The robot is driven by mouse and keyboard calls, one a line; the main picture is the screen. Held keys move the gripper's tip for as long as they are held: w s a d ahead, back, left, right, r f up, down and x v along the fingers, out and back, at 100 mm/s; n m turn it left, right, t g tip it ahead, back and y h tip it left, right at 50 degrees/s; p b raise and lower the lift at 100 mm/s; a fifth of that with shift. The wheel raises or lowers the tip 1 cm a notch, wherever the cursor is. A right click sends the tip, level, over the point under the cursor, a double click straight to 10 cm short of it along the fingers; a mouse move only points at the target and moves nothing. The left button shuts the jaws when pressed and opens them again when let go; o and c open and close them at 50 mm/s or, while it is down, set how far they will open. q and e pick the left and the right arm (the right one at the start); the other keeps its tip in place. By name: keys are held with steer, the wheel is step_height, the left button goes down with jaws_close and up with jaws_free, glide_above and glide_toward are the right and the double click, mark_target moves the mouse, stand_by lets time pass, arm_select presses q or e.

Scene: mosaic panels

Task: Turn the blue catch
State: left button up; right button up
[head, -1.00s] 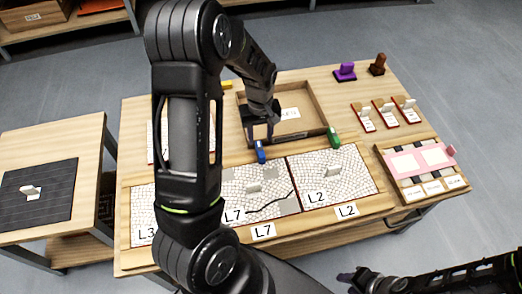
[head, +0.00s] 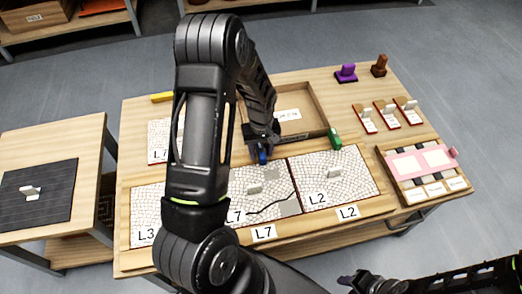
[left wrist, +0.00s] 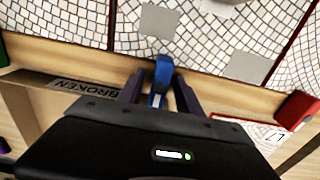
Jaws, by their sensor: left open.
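The blue catch (head: 262,157) stands at the back edge of the mosaic frame, above the panel marked L7. In the left wrist view the blue catch (left wrist: 162,75) lies between the two dark fingers of my left gripper (left wrist: 160,95), which are open with a gap on each side. In the head view my left gripper (head: 261,142) is right over the catch and partly hides it. My right gripper (head: 358,280) is low at the bottom edge, far from the catch; its jaws are too unclear to read.
A green catch (head: 335,139) stands to the right on the same frame edge. A wooden tray (head: 318,112) lies behind the frame. Mosaic panels (head: 335,190) with small grips fill the frame. A red catch (left wrist: 298,110) shows in the left wrist view.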

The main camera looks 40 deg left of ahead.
arm_select(q)
steer(key=shift+c, duration=0.3)
jaws_close()
